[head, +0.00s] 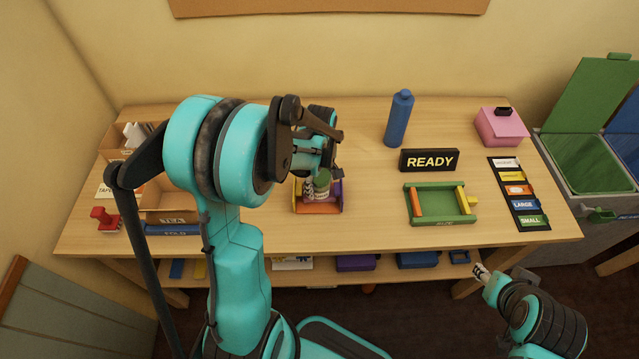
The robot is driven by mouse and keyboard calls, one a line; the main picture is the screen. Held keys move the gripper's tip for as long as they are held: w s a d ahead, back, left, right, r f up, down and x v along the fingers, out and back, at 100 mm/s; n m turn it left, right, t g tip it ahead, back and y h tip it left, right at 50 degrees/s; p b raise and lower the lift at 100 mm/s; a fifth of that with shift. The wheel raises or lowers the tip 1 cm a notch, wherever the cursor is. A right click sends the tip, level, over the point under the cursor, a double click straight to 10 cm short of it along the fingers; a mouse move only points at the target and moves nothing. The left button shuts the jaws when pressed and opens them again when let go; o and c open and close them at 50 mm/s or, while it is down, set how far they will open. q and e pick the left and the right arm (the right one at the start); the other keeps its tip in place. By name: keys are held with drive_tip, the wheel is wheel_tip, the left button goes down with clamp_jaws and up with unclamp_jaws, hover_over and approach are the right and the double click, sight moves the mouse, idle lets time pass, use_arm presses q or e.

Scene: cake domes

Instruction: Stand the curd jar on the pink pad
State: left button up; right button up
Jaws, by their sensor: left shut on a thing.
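My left gripper (322,165) reaches over the middle of the table and is shut on a small jar with a green lid (322,183). The jar is in or just above a small open box with an orange floor and purple side (330,207). Another small pale item (308,188) is close beside the jar. My arm hides part of this area, and I cannot read a label to tell the curd jar. I cannot make out a flat pink pad. My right gripper (481,271) is low in front of the table, far from the jar; its jaws are too small to judge.
A blue bottle (398,120), a READY sign (429,161), a green frame (440,218), a pink box (500,128) and a label rack (519,193) stand to the right. Cardboard boxes and a red stamp (104,218) are at left. Table between orange-floored box and green frame is clear.

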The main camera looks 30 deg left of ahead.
use_arm(q)
drive_tip(key=o, duration=1.5)
drive_tip(key=shift+f, duration=0.1)
drive_tip(key=shift+o, duration=0.2)
drive_tip(key=shift+r, duration=0.25)
wheel_tip(320, 180, up, 11)
drive_tip(key=p, duration=0.3)
drive_tip(key=shift+f+p, duration=0.1)
drive_tip(key=shift+p, duration=0.25)
drive_tip(key=shift+s+d+r, duration=0.1)
drive_tip(key=shift+r, duration=0.55)
drive_tip(key=s+d+r+m+t, duration=0.2)
drive_tip(key=s+d+m+t, duration=0.1)
drive_tip(key=s+d+m, duration=0.2)
drive_tip(key=s+d+r+m+t, duration=0.3)
drive_tip(key=s+d+m+t, duration=0.1)
drive_tip(key=m, duration=0.6)
drive_tip(key=shift+s+d+r, duration=0.15)
drive_tip(key=shift+s+d, duration=0.4)
drive_tip(key=shift+s, duration=0.45)
